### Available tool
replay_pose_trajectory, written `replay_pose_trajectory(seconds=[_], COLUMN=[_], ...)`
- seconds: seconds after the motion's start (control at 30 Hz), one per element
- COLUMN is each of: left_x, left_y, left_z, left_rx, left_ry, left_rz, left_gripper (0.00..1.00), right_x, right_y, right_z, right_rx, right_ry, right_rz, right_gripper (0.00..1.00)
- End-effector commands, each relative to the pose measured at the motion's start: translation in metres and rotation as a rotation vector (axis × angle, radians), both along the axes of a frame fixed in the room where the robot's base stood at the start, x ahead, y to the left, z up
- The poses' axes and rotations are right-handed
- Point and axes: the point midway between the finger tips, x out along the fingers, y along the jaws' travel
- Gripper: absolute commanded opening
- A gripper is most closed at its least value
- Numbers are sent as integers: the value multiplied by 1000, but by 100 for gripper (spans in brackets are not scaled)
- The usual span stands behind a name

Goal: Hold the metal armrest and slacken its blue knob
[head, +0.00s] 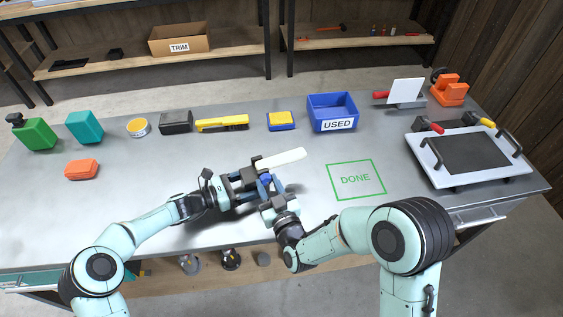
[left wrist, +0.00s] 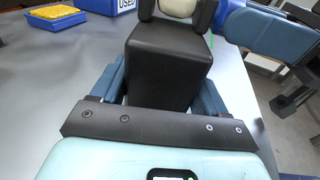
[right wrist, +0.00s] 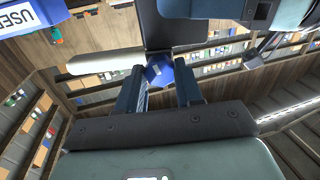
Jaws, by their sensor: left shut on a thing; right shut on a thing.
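The armrest has a long cream pad (head: 282,158) and a dark body (left wrist: 168,62). It is held a little above the grey bench near its front middle, pad pointing right. My left gripper (head: 250,181) is shut on the dark body, which lies between its blue fingers in the left wrist view. The blue knob (right wrist: 158,71) is on the armrest's underside, beside the dark body. My right gripper (head: 268,186) comes from the front right and is shut on the knob. In the head view the fingers largely hide the knob and the dark body.
A green DONE square (head: 355,180) lies empty on the bench to the right. A blue USED bin (head: 332,107) stands behind it. A black-and-white tray with handles (head: 470,155) is at far right. Several coloured boxes and tools line the back. The bench left of my grippers is mostly clear.

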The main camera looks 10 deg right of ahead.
Motion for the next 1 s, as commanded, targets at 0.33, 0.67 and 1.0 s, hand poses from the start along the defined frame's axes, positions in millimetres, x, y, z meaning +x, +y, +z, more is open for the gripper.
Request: replay_pose_trajectory(seconds=[0.33,0.67,1.0], left_x=[1,1,1], left_y=[1,1,1], left_z=[-1,-1,-1], left_rx=[4,4,4], left_ry=[1,2,2], left_rz=[6,6,5], left_gripper=[45,45,45], right_x=[-1,-1,-1], right_y=[2,2,2], right_z=[1,1,1], right_rx=[-138,-331,-331], right_ry=[-35,-82,-81], right_rz=[4,5,3], right_gripper=[11,11,62])
